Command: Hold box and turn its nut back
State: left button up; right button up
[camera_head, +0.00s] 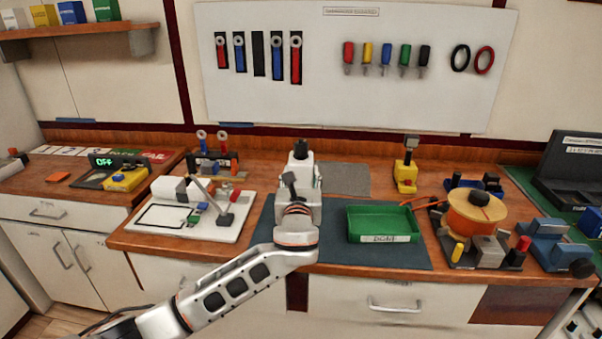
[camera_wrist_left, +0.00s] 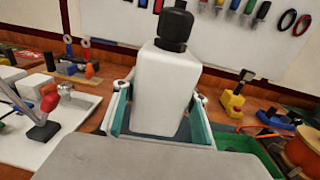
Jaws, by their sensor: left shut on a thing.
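A white box (camera_wrist_left: 165,85) with a black nut (camera_wrist_left: 174,28) on its top stands upright between the fingers of my left gripper (camera_wrist_left: 160,104) in the left wrist view. The fingers are shut on its two sides. In the head view the box (camera_head: 301,158) and its nut (camera_head: 300,146) show just beyond my left gripper (camera_head: 300,180), over the back of the dark blue mat. The gripper and wrist hide the box's lower part, so I cannot tell whether it touches the mat. My right gripper is in neither view.
A green tray (camera_head: 376,221) stands right of my left arm on the dark mat (camera_head: 340,254). A white board (camera_head: 174,226) with small parts lies to the left. An orange spool (camera_head: 474,215) and a yellow tool (camera_head: 405,175) stand to the right.

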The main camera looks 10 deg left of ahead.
pick_arm(q)
jog(key=shift+f, duration=0.25)
jog(key=shift+f+b, duration=0.7)
jog(key=shift+f, duration=0.5)
jog(key=shift+f+b, duration=0.7)
jog(key=shift+f, duration=0.7)
jog(key=shift+f+b, duration=1.4)
jog(key=shift+f, duration=1.55)
jog(key=shift+f+b, duration=0.6)
jog(key=shift+f, duration=0.65)
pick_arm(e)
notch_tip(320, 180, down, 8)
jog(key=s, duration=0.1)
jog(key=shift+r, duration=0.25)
